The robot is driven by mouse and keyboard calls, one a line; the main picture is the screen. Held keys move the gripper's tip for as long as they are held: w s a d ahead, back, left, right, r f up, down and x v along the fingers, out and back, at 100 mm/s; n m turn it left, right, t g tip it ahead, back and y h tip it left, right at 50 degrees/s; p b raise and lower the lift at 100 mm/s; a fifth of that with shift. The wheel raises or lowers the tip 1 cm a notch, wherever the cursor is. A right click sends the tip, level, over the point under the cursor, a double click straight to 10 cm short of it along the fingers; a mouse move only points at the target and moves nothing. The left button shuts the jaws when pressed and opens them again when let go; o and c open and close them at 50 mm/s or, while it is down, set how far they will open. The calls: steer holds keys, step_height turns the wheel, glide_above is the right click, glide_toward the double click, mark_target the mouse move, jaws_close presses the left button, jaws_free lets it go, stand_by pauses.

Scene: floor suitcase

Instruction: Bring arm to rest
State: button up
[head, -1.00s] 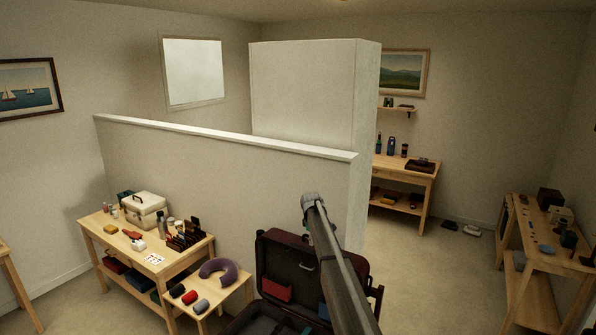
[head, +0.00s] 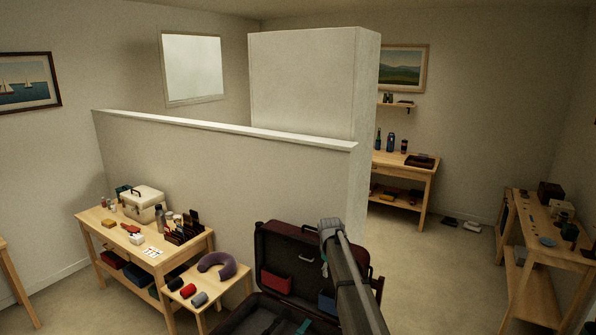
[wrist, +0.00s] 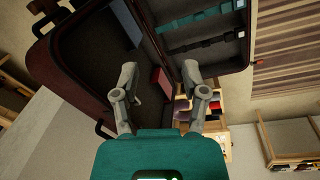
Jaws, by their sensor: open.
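My gripper (wrist: 163,78) shows in the wrist view with its two grey fingers spread apart and nothing between them. It hangs in front of the open dark red suitcase (wrist: 62,75), which fills the upper part of that view. In the head view the suitcase (head: 262,258) stands open on the floor at the bottom middle, lid upright, its lower half cut off by the frame. A red item (head: 278,282) sits in the lid. My arm crosses in front of the suitcase's right side, and the gripper is not visible in the head view.
A low white wall (head: 225,160) runs behind the suitcase to a tall white block (head: 300,90). A small table (head: 228,288) with a purple neck pillow (head: 217,265) stands left of the suitcase. Workbenches stand at left, back and right. Open floor (head: 440,270) lies to the right.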

steer(key=s+d+f+m+b, duration=0.1)
steer(key=s+f+m+b, duration=0.1)
steer(key=s, duration=1)
steer(key=s+d+f+m+b, duration=0.2)
steer(key=s+f+m+b, duration=0.1)
steer(key=s, duration=0.9)
steer(key=s+d+f+m+g+b, duration=0.1)
steer(key=s+d+f+m+b, duration=0.1)
steer(key=s, duration=1.1)
step_height(320, 180, down, 2)
steer(key=shift+d+f+m+y+b, duration=0.15)
steer(key=shift+m+y+b, duration=0.2)
steer(key=shift+b, duration=0.3)
